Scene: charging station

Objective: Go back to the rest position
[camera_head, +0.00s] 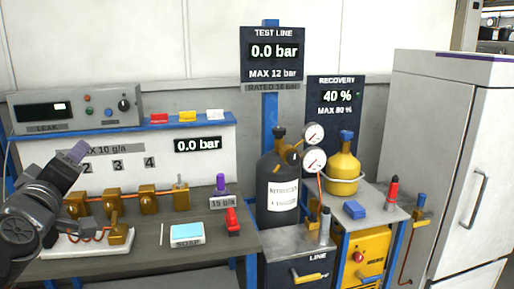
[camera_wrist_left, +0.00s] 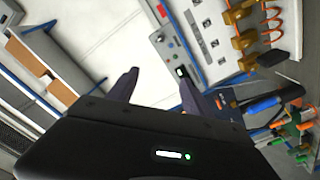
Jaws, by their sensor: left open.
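My left arm comes in from the left in the head view, with its gripper (camera_head: 76,152) raised in front of the panel behind the left bench. In the left wrist view the two dark fingers of that gripper (camera_wrist_left: 157,88) stand apart, with nothing visible between them. Beyond them the wall and the leak tester show tilted. In the head view part of the bench's left end is hidden behind my left arm. My right gripper is in neither view.
The bench (camera_head: 145,256) holds several brass valve blocks (camera_head: 148,200), a light blue-topped box (camera_head: 187,233) and a red-handled item (camera_head: 232,221). A black nitrogen cylinder (camera_head: 270,180) and a yellow cylinder (camera_head: 343,155) stand to the right. A white cabinet (camera_head: 430,130) bounds the right side.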

